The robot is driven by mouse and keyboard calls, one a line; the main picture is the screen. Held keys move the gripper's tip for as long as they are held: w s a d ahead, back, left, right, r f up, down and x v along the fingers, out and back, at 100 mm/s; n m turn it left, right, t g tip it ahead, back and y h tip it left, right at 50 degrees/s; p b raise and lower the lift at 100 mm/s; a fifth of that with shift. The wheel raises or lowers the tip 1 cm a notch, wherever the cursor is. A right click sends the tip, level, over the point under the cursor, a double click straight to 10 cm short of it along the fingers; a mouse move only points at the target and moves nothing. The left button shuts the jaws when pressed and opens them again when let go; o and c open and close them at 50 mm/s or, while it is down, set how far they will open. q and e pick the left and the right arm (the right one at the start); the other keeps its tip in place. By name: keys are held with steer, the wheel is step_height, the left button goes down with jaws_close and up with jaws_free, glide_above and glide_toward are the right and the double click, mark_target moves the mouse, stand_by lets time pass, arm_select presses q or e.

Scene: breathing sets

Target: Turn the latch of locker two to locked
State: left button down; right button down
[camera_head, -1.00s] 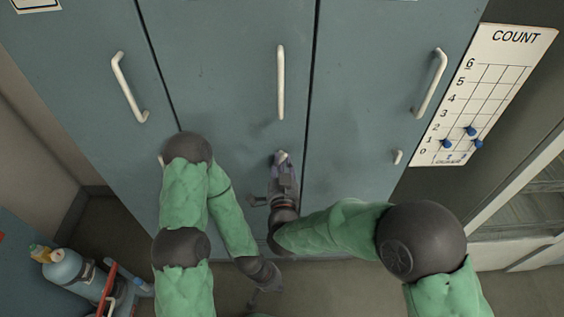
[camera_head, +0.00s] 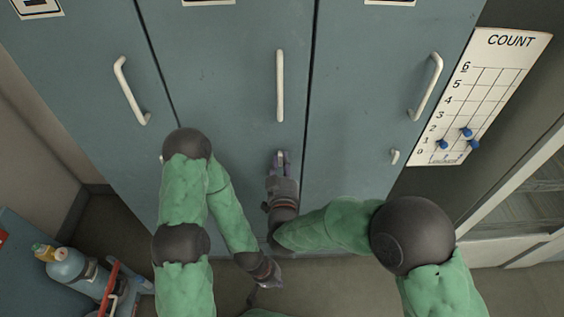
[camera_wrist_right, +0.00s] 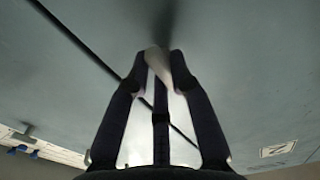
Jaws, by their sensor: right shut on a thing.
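The middle locker door (camera_head: 225,70) is blue-grey with a long white vertical handle (camera_head: 280,86). Below the handle is its small white latch (camera_head: 281,155), mostly hidden by my right gripper (camera_head: 280,160). In the right wrist view, my right gripper (camera_wrist_right: 157,68) is shut on the pale latch (camera_wrist_right: 157,60), which looks slightly tilted between the fingertips. Its exact turn is hard to tell. My left gripper (camera_head: 268,278) hangs low in front of the lockers, apart from them and seemingly empty; its finger opening is too small to judge.
The right locker has a handle (camera_head: 426,87) and a small latch (camera_head: 395,157); the left locker has a handle (camera_head: 130,91). A count board (camera_head: 480,95) with blue pegs hangs at right.

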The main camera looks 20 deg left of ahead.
stand_by(0.4)
steer(key=c, duration=1.1)
jaws_free()
steer(key=shift+s, duration=0.1)
steer(key=v, duration=1.1)
steer(key=shift+s+d, duration=0.2)
steer(key=shift+s, duration=0.15)
